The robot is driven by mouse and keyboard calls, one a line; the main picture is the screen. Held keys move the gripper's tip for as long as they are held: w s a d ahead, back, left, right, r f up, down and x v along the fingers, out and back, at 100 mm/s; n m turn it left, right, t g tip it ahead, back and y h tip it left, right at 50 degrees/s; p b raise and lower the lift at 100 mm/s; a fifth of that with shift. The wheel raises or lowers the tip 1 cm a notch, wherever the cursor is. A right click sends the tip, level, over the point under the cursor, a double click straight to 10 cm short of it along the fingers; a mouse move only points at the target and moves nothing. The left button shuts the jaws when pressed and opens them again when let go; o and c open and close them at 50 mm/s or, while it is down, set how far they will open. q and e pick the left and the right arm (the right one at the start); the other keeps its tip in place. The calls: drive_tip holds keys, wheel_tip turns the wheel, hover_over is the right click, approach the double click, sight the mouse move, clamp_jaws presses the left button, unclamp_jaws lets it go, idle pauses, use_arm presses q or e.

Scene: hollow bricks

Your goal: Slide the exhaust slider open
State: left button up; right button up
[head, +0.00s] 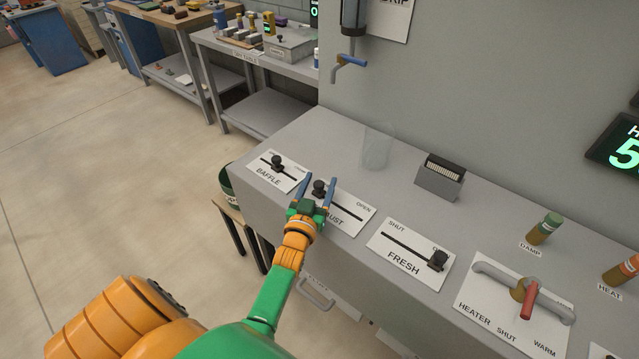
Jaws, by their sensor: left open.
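The exhaust plate (352,222) is a white label on the grey counter, with a dark slot running from upper left to lower right. Its dark knob (319,187) is at the left end of the slot, away from the word OPEN at the right. My left gripper (319,182) is open, with one blue finger on each side of the knob. I cannot tell whether either finger touches it. The gripper covers part of the plate and its lettering. My right gripper is not in view.
The baffle slider (277,163) is just left of my gripper, and the fresh slider (437,260) is to the right with its knob at the right end. A clear cup (377,147) and a grey box (440,177) stand behind. The heater valve (525,290) is at lower right.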

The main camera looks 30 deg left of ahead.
use_arm(q)
drive_tip(key=shift+w+f, duration=0.1)
clamp_jaws()
idle(1.2)
